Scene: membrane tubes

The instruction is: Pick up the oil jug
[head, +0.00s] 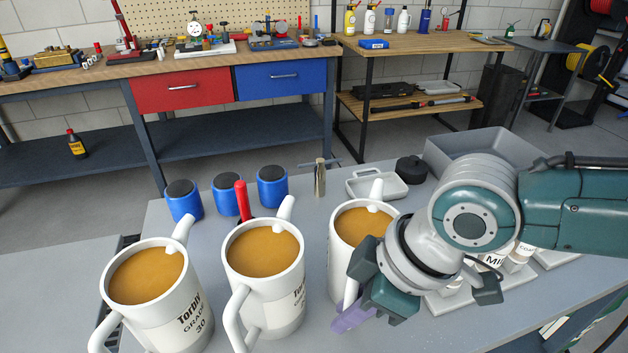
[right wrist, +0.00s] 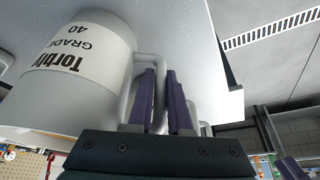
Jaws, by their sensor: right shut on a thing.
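Three white oil jugs full of amber oil stand in a row on the grey table. The right jug (head: 341,247) is partly hidden behind my right gripper (head: 349,315). In the right wrist view, this jug (right wrist: 85,65) reads "Torbly GRADE 40". My right gripper's purple fingers (right wrist: 160,85) are on either side of its handle (right wrist: 150,62), shut on it. I cannot tell whether its base touches the table. The middle jug (head: 258,290) and the left jug (head: 150,315), marked "GRADE 30", stand apart from the gripper. My left gripper is not in view.
On the grey table (head: 400,335), several blue-bodied containers with black lids (head: 272,187), a red-handled tool (head: 241,198) and a grey tray (head: 376,186) lie behind the jugs. A larger grey bin (head: 480,145) is behind my right arm.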

